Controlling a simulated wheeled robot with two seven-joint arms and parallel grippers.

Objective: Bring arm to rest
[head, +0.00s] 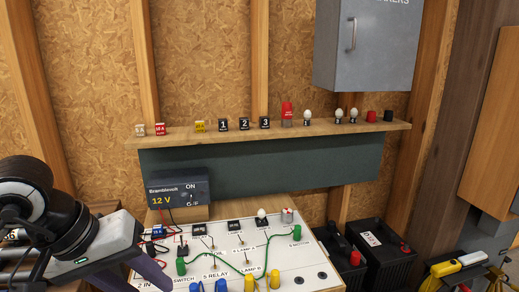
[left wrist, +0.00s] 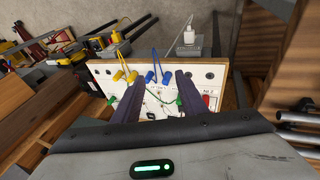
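My left arm comes in from the left in the head view, and its gripper (head: 148,268) is over the left edge of the white circuit board (head: 210,262), in front of part of it. In the left wrist view the two dark fingers of the left gripper (left wrist: 159,82) are apart, with nothing seen held between them. The board (left wrist: 103,74) is beyond them, with blue and yellow plugs and a green wire. I cannot tell whether the fingers touch it. My right gripper is in neither view.
A 12 V power box (head: 178,190) stands behind the board. A wooden shelf (head: 270,132) above holds number tags, fuses, bulbs and caps. A grey cabinet (head: 365,45) hangs at upper right. Black batteries (head: 378,250) and yellow tools (head: 446,268) are right of the board.

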